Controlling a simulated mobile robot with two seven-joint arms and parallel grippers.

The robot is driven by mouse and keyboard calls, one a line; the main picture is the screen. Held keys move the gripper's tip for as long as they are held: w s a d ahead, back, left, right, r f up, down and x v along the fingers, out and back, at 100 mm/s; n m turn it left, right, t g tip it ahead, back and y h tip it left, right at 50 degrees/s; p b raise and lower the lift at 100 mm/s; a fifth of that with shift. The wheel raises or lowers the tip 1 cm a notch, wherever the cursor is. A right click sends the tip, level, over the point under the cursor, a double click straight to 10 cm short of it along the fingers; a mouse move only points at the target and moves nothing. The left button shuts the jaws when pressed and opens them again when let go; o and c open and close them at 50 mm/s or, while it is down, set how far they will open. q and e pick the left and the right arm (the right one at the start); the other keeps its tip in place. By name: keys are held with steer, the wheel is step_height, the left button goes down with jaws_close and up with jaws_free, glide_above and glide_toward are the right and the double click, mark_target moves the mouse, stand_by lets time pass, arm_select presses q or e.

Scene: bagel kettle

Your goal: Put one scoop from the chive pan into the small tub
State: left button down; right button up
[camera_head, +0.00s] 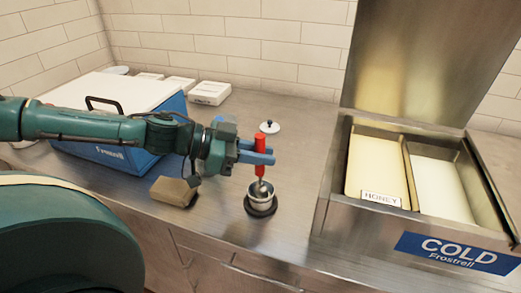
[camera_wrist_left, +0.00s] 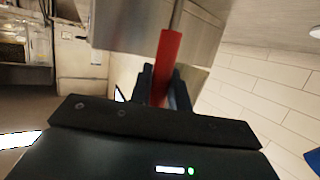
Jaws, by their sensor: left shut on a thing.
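My left gripper (camera_head: 258,153) is shut on the red handle of a scoop (camera_head: 260,142). The scoop is near upright, and its metal lower end shows at the mouth of a small round metal tub (camera_head: 262,211). Whether it touches the tub, or holds any spread, I cannot tell. The left wrist view shows the red handle (camera_wrist_left: 168,55) between the dark fingers (camera_wrist_left: 160,88). A pale yellow pan (camera_head: 373,165) carries a HONEY label. A whiter pan (camera_head: 440,188) sits right of it with no readable label; I cannot tell if it is the chive pan. My right gripper is not in view.
The COLD unit (camera_head: 455,252) stands right with its lid raised. A blue and white cooler box (camera_head: 165,122) stands left behind my arm. A tan block (camera_head: 172,191) lies left of the tub. A small white lid (camera_head: 269,127) and white boxes (camera_head: 210,92) lie behind.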

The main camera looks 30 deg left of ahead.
mark_target(258, 132)
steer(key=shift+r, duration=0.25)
arm_select(q)
steer(key=shift+r+p, duration=0.55)
steer(key=shift+p, duration=0.2)
step_height(258, 132, up, 2)
steer(key=shift+r+p, duration=0.2)
steer(key=shift+p, duration=0.9)
steer(key=shift+r+p, duration=0.85)
steer(key=shift+r, duration=0.05)
steer(key=shift+r+p, duration=0.85)
steer(key=shift+r, duration=0.25)
steer(key=shift+r+p, duration=0.5)
steer(key=shift+r, duration=0.25)
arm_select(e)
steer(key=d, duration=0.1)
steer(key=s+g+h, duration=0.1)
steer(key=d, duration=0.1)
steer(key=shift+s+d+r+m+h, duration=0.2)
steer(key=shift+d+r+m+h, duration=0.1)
